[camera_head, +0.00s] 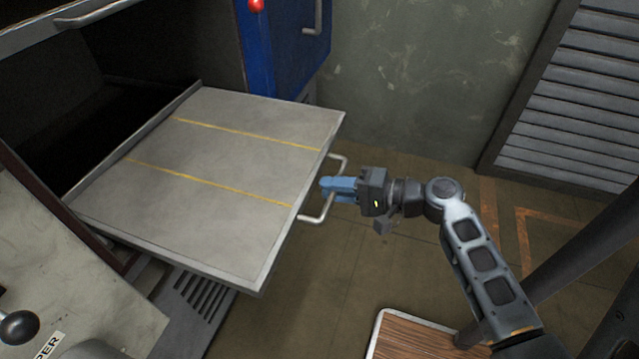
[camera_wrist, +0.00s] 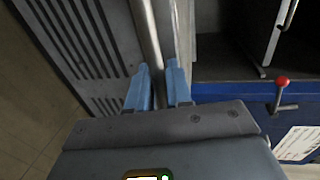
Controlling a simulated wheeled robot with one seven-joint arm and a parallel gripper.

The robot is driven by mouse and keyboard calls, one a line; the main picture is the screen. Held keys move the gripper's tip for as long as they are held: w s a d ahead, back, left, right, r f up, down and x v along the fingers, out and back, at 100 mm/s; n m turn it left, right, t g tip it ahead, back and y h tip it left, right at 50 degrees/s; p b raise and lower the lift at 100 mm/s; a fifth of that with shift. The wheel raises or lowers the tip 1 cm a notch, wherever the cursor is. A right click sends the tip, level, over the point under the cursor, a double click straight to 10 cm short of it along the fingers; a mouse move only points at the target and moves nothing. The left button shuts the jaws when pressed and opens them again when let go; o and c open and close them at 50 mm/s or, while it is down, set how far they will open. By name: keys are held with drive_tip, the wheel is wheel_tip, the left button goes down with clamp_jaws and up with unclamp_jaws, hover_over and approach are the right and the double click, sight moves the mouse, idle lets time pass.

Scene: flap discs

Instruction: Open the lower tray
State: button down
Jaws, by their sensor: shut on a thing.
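The lower tray (camera_head: 225,150) is a flat grey sheet with two yellow lines, and it stands pulled well out of the dark cabinet opening in the head view. A pale metal bar handle (camera_head: 328,203) sticks out from its front edge. My gripper (camera_head: 325,188) has blue fingers and is shut on this handle near its middle. In the wrist view my gripper (camera_wrist: 159,75) has the handle bar (camera_wrist: 147,35) between its blue fingertips. The inside of the cabinet behind the tray is dark.
An upper front with a handle (camera_head: 90,14) is above the opening. A blue cabinet (camera_head: 285,50) with a red knob (camera_head: 256,5) stands behind. A wood-topped surface (camera_head: 415,340) is at the bottom.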

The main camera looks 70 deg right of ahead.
drive_tip(key=shift+s, duration=0.15)
drive_tip(key=c, duration=1.2)
unclamp_jaws()
drive_tip(key=v, duration=0.7)
drive_tip(key=shift+s, duration=0.4)
drive_tip(key=s+a+f+n+g+h+p, duration=0.1)
drive_tip(key=a+f+n+g, duration=0.15)
drive_tip(key=a, duration=0.25)
drive_tip(key=s+a+f+n+g+h+p, duration=0.1)
drive_tip(key=s+a+f+n+g, duration=0.1)
drive_tip(key=a+n+g, duration=0.3)
drive_tip(key=s+a+r+n+t, duration=0.1)
drive_tip(key=a+r+n+t, duration=0.1)
drive_tip(key=a+r+n, duration=0.1)
drive_tip(key=s+a+r+n+t+y, duration=0.1)
drive_tip(key=a+r+n+t, duration=0.1)
drive_tip(key=a+r, duration=0.4)
drive_tip(key=s+a+r+n+t+p, duration=0.1)
drive_tip(key=a+r+n+t, duration=0.2)
drive_tip(key=a+r+n, duration=0.2)
wheel_tip(320, 180, up, 2)
drive_tip(key=shift+r, duration=0.2)
